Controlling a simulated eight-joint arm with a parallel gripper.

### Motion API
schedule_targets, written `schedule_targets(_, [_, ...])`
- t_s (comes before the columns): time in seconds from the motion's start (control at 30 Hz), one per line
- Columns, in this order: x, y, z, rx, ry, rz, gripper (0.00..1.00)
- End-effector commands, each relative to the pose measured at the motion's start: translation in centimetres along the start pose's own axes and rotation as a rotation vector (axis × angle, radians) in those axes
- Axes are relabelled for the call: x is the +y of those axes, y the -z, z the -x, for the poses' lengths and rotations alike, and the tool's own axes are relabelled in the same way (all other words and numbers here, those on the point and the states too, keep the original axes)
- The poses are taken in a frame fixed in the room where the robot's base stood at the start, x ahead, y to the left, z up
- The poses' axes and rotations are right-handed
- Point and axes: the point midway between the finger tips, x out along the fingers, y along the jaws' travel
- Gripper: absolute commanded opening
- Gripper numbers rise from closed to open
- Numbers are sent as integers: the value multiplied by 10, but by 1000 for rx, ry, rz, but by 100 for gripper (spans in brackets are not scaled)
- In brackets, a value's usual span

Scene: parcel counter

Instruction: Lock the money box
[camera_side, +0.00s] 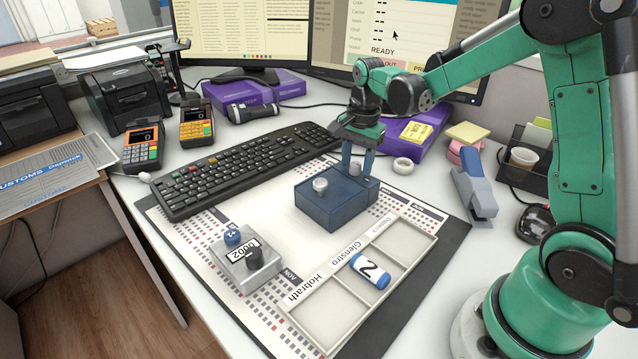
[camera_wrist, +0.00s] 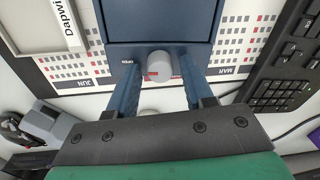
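The dark blue box (camera_side: 332,205), which I take to be the money box, stands shut on the desk mat. A silver round knob (camera_side: 320,185) sits on its top, and another pale knob (camera_side: 356,168) is by its far edge. In the wrist view the box (camera_wrist: 160,22) fills the top, with a grey knob (camera_wrist: 159,65) and small lettering beside it. My gripper (camera_side: 357,172) points down at the box's far side. In the wrist view its blue fingers (camera_wrist: 158,75) straddle the knob, with gaps visible on both sides. Contact at the fingertips cannot be told.
A grey block (camera_side: 245,270) with a dark knob and a blue knob stands on the mat at left. A compartment tray (camera_side: 335,322) holds a blue cylinder (camera_side: 370,270).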

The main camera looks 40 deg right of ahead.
Motion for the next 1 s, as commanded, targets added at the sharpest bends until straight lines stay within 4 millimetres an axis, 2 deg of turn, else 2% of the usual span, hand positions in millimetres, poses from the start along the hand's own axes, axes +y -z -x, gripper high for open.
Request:
schedule_targets(0.03, [0, 0, 0, 0, 0, 0, 29])
schedule_targets(0.13, [0, 0, 0, 0, 0, 0, 1])
schedule_targets(0.57, [0, 0, 0, -2, 0, 54, 0])
schedule_targets(0.77, [0, 0, 0, -7, -2, 174, 0])
schedule_targets(1.0, [-1, 0, 0, -17, -2, 391, 0])
